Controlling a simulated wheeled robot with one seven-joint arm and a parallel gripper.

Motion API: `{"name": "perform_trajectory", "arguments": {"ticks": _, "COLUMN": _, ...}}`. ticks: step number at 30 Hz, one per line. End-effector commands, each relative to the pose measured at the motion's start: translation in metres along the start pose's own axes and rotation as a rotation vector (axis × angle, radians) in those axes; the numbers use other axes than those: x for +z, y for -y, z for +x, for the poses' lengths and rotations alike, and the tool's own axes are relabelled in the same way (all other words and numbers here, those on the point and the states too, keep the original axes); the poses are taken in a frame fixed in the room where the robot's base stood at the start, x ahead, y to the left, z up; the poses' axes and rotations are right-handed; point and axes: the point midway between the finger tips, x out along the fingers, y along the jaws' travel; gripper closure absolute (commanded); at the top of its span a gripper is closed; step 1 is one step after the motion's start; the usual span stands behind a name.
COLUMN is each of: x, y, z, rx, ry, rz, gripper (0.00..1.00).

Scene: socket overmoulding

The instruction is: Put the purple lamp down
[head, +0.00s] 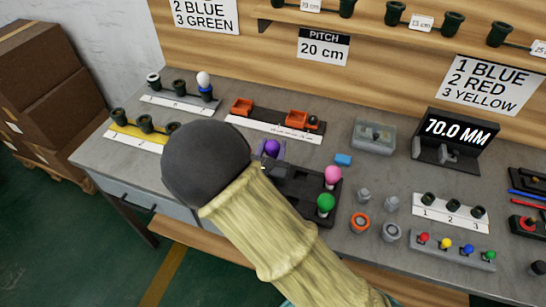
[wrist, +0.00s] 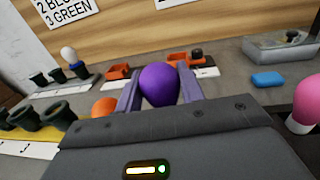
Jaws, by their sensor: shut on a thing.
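The purple lamp (head: 271,148) shows its round bulb just beyond my wrist in the head view; it also shows in the wrist view (wrist: 159,86), upright between the two fingers. My gripper (wrist: 160,88) is shut on the purple lamp. The lamp's base is hidden behind the gripper body, so I cannot tell whether it touches anything below. A dark tray (head: 295,190) lies under and beside the gripper, holding a pink lamp (head: 333,175) and a green lamp (head: 326,203). An orange lamp (wrist: 104,107) shows left of the gripper in the wrist view.
A white-labelled socket row (head: 180,104) with a white lamp (head: 203,79) stands at the back left. A yellow socket row (head: 136,137) is in front of it. Orange bins (head: 242,106) stand behind the gripper. A blue block (head: 343,159) and a grey box (head: 374,137) are to the right.

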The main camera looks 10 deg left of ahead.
Motion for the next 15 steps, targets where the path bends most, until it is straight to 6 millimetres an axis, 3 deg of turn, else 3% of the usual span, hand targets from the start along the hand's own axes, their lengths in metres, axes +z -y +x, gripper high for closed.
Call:
{"name": "perform_trajectory", "arguments": {"ticks": 7, "x": -0.033, "y": -0.001, "z": -0.001, "rx": 0.002, "ry": -0.001, "rz": -0.005, "gripper": 0.87}}
{"name": "perform_trajectory", "arguments": {"ticks": 15, "x": -0.036, "y": -0.002, "z": -0.002, "rx": 0.005, "ry": 0.0, "rz": 0.0, "gripper": 0.87}}
